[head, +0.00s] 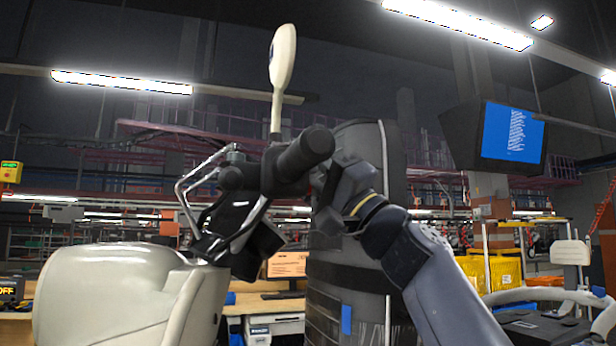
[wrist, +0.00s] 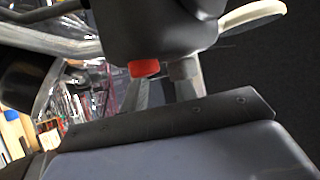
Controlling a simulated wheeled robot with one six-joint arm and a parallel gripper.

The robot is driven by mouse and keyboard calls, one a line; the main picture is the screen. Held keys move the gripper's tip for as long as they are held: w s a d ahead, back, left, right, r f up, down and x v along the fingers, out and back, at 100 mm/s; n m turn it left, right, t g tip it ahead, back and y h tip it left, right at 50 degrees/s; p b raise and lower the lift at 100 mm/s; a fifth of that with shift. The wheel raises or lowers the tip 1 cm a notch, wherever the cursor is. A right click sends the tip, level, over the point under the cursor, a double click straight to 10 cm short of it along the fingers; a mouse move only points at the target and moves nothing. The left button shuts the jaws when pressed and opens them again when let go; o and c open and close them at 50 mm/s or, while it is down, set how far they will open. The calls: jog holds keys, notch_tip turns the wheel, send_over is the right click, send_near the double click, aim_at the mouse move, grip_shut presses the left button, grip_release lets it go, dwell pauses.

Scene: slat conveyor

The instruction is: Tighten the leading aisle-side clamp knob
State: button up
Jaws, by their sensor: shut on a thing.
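My gripper (head: 318,182) is raised against the dark handlebar assembly (head: 304,150) of a cream vehicle (head: 115,295) and is shut on part of it. In the wrist view a dark rounded housing (wrist: 160,28) fills the top, with a small red block (wrist: 145,68) under it and a short grey cylinder (wrist: 184,70) beside that. My jaws reach up toward this housing behind a dark plate; their exact contact is hidden. I cannot make out a clamp knob clearly in either view.
A cream oval mirror (head: 283,58) rises on a stem just above the handlebar. A bent metal rail (head: 190,195) stands left of it. A tall dark rounded panel (head: 350,270) is behind my gripper. Yellow bins (head: 490,280) and a blue screen (head: 512,133) are farther right.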

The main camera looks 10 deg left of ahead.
dwell(0.4)
jog(key=o, duration=1)
jog(key=shift+c, duration=0.2)
jog(key=shift+f, duration=0.1)
jog(key=b+v, duration=0.5)
jog(key=v, duration=0.5)
jog(key=shift+d+f, duration=0.2)
jog(key=shift+d, duration=0.05)
jog(key=shift+a+r, duration=0.1)
jog(key=p+x, duration=0.5)
jog(key=x, duration=0.5)
jog(key=shift+a+r+p, duration=0.15)
jog(key=shift+r+p, duration=0.15)
jog(key=shift+f+b, duration=0.25)
jog(key=shift+b, duration=0.15)
